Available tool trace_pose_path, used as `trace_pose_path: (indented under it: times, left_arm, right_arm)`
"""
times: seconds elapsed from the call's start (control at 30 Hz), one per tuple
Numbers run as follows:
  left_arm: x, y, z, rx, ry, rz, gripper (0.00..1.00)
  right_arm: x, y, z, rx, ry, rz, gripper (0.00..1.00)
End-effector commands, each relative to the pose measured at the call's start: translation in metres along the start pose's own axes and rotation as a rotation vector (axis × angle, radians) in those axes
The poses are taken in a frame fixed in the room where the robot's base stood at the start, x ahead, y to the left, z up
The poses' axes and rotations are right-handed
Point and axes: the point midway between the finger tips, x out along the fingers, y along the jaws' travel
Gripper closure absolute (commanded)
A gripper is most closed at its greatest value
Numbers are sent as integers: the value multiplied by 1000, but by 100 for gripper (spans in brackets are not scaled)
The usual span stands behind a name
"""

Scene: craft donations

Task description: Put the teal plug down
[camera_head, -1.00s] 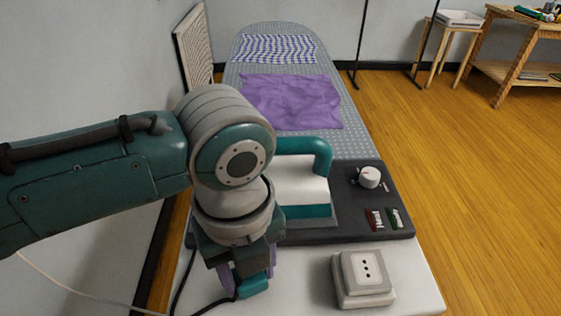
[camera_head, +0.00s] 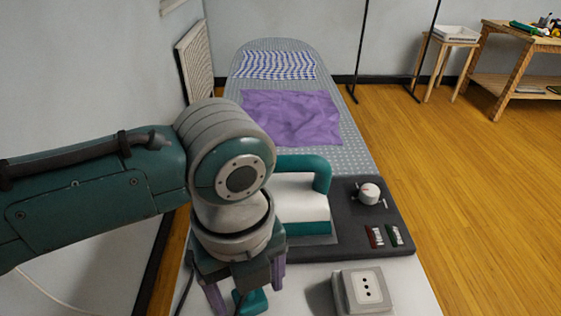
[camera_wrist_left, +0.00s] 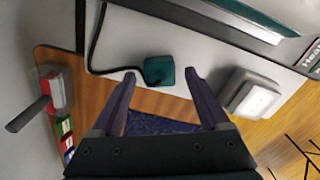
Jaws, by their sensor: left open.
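The teal plug (camera_head: 251,302) is at the near end of the white surface, partly hidden by my left gripper in the head view. In the left wrist view the teal plug (camera_wrist_left: 159,70) lies on the white surface with its black cord running off to the left. My left gripper (camera_head: 247,297) is open; in the wrist view its two purple fingers (camera_wrist_left: 161,75) stand apart on either side of the plug, with gaps between. I cannot tell how high the fingertips are above the surface. My right gripper does not show.
A white socket box (camera_head: 365,291) stands to the right of the plug. Behind it is a dark panel (camera_head: 345,243) with a knob (camera_head: 369,193), switches and a teal-and-white iron (camera_head: 302,207). A purple cloth (camera_head: 292,118) lies on the ironing board (camera_head: 335,165).

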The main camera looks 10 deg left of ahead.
Motion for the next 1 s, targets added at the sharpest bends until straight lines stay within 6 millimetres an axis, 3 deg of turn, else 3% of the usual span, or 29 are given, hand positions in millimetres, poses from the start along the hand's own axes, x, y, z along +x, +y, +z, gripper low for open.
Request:
trace_pose_path:
  times: [0.3, 0.5, 0.67, 0.83, 0.93, 1.0]
  left_arm:
    - [-76, -1, 1, 2, -4, -4, 21]
    - [-108, -1, 0, 1, -1, -3, 21]
    - [-117, 0, 0, 0, 0, -1, 21]
    - [-113, -1, -10, -65, 20, -28, 21]
    - [-106, -3, -31, -254, 69, -96, 21]
    - [-102, -1, -47, -475, 120, -157, 21]
  right_arm:
    - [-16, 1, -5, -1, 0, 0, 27]
    - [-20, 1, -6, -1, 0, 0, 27]
    - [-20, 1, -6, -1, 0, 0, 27]
    - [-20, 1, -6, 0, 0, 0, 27]
    - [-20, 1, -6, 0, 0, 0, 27]
    - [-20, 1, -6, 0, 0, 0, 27]
